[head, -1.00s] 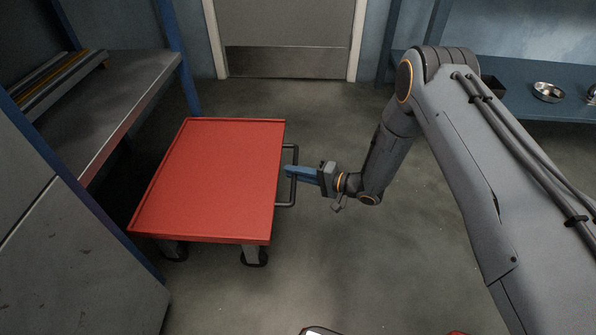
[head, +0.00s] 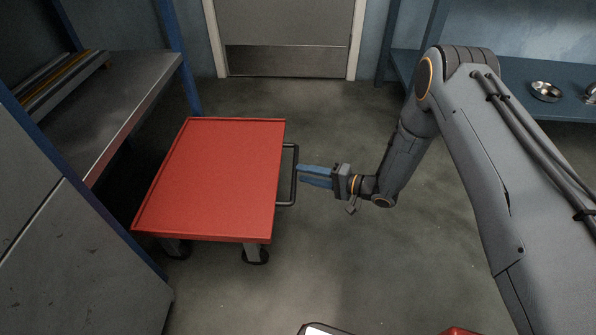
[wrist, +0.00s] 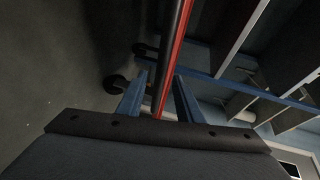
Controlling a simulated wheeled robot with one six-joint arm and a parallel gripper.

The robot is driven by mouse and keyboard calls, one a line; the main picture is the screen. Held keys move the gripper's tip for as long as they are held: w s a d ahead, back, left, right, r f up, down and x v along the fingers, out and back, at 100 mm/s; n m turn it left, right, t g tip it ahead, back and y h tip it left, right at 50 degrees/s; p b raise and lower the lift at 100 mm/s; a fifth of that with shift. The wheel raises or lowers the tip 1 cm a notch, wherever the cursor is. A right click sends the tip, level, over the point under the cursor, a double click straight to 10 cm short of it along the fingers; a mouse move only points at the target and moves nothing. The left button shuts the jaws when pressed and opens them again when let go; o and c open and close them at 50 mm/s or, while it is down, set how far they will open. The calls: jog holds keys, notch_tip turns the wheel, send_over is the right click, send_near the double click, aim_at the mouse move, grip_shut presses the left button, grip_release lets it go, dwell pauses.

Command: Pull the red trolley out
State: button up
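The red trolley (head: 215,180) stands on the floor left of centre in the head view, with a flat red top and dark wheels. Its dark handle (head: 294,190) sticks out on its right side. In the wrist view, the dark handle bar (wrist: 172,50) and the trolley's red edge (wrist: 179,55) run upward in line with the gap between my two fingers (wrist: 161,85).
A metal bench (head: 125,95) with blue posts stands close along the trolley's left, with a grey cabinet (head: 70,240) in front. A door (head: 285,40) is at the back. A blue shelf (head: 520,95) holds a metal bowl (head: 545,91).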

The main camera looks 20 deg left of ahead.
jog(key=d, duration=0.3)
jog(key=shift+s+d+r+p, duration=0.15)
jog(key=shift+s+r+p, duration=0.1)
jog(key=shift+p, duration=0.1)
jog(key=shift+w, duration=0.1)
